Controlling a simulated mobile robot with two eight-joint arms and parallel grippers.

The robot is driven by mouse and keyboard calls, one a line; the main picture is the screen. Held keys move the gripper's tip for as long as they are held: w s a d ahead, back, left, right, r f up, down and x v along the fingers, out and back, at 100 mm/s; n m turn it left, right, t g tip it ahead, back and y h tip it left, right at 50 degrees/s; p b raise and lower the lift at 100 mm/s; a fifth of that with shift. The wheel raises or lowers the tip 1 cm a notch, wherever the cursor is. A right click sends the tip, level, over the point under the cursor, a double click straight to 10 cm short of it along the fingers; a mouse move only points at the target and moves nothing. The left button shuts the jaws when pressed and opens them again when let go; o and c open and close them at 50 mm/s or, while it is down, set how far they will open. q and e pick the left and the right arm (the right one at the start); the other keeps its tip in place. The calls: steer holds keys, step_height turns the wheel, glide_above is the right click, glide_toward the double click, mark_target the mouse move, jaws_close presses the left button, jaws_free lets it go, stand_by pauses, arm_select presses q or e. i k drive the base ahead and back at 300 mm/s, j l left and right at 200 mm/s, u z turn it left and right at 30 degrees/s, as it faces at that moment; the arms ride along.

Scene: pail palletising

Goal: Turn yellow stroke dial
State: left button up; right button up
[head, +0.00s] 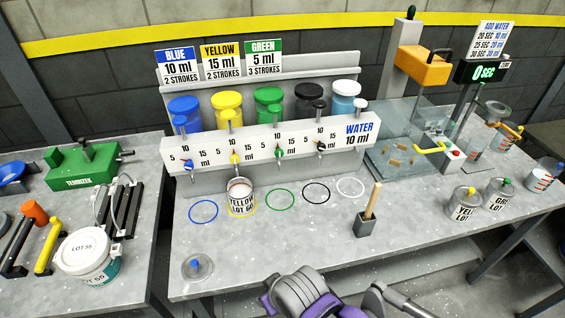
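The yellow stroke dial (235,158) is a small yellow knob on the front of the white dispenser panel (262,155), below the yellow canister (228,107). It sits between 5, 10 and 15 ml marks; its exact setting is too small to tell. An open pail labelled YELLOW LOT 60 (241,201) stands below it on the yellow ring, with pale contents. The sign (222,62) reads YELLOW 15 ml, 2 strokes. Grey and purple parts of my arm show at the bottom edge, apart from the dial. No gripper fingers are in view.
The blue dial (188,165), green dial (279,153) and black dial (320,146) flank the yellow one. The blue ring (203,211) and green ring (280,199) are empty. The bench's front middle is mostly clear.

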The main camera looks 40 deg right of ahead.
mark_target(234, 159)
steer(key=z, duration=1.25)
